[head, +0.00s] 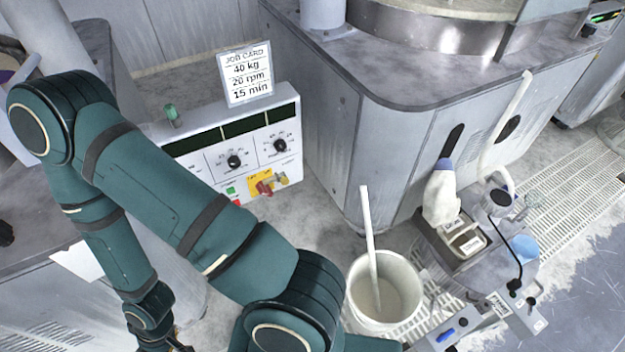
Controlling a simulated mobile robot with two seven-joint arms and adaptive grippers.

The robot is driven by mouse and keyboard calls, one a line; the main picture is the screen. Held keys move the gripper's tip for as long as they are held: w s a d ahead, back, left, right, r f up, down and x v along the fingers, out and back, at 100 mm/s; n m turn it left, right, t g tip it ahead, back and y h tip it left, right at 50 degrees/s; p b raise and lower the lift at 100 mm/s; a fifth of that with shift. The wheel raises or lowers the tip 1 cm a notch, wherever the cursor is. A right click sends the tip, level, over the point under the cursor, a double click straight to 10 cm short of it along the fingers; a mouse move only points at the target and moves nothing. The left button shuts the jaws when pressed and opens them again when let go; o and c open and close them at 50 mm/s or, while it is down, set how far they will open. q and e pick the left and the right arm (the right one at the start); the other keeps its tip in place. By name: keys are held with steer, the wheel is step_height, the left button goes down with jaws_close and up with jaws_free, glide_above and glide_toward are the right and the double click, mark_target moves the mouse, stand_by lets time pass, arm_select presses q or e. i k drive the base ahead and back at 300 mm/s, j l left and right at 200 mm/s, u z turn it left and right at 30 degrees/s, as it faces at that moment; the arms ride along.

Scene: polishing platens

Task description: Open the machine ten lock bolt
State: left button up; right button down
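A white control panel (215,165) stands at the middle left. My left arm, dark green, bends across the left side and passes in front of the panel's lower left. My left gripper (178,347) is mostly cut off by the bottom edge, well below and left of the yellow plate. My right gripper is not in view.
A job card (246,74) stands on the panel, next to a green lamp (172,115). A large grey machine (375,130) fills the back right. A white bucket (353,287) with a stick, and a cluttered stand (480,275), occupy the lower right. Floor shows between panel and bucket.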

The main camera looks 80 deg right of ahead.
mark_target(284, 181)
steer(key=z, duration=2.75)
steer(key=i+j+z, duration=0.1)
steer(key=z, duration=0.25)
steer(key=j+z, duration=0.1)
steer(key=z, duration=0.3)
steer(key=i+j+z, duration=0.1)
steer(key=z, duration=0.25)
